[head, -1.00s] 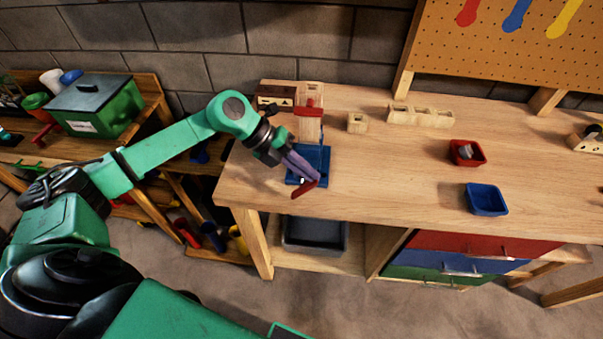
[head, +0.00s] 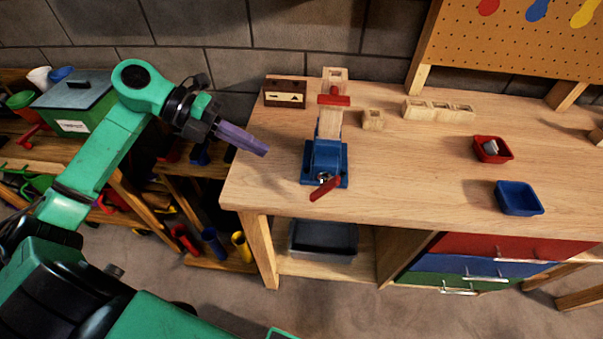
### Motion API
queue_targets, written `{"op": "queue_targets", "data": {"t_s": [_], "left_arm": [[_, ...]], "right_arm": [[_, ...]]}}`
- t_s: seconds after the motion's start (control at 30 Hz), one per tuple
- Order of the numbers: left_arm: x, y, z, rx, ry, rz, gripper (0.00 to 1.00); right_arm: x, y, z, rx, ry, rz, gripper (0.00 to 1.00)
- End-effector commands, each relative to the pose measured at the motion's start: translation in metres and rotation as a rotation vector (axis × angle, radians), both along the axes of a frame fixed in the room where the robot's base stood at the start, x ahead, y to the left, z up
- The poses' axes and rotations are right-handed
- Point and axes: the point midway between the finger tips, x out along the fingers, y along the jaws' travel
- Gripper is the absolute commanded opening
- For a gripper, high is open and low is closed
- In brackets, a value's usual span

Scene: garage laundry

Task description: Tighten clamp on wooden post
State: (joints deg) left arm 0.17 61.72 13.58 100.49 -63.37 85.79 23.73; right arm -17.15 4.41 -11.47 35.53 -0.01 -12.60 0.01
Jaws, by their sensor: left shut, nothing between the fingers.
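A wooden post (head: 330,122) stands upright on the left part of the workbench, at a blue clamp (head: 326,157) with a blue base. A red bar (head: 334,99) crosses the post near its top. A red handle (head: 325,188) sticks out at the clamp's front, tilted, near the bench's front edge. My left gripper (head: 262,151) has purple fingers that are shut and empty. It is to the left of the clamp, apart from it, over the bench's left edge. My right gripper is out of view.
The workbench (head: 410,165) holds a small dark-fronted wooden box (head: 285,93), wooden blocks (head: 438,111), a red bin (head: 493,149) and a blue bin (head: 519,198). A pegboard (head: 515,45) stands behind.

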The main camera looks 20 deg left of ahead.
Motion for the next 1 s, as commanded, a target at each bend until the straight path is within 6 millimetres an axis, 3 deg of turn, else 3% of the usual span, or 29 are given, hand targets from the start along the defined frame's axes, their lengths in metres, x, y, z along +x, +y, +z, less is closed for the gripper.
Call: {"op": "queue_targets", "data": {"t_s": [0.17,0.43,0.7,1.0], "left_arm": [[0.001,-0.008,-0.004,-0.004,-0.003,0.003,0.00],[0.013,-0.055,-0.031,-0.008,-0.002,0.002,0.00],[0.024,-0.100,-0.061,-0.006,-0.004,0.003,0.00],[0.028,-0.112,-0.076,-0.001,-0.003,0.004,0.00]], "right_arm": [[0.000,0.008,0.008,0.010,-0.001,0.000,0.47],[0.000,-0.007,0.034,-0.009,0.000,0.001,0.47],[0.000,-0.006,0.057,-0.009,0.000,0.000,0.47],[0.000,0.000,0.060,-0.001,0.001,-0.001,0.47]]}}
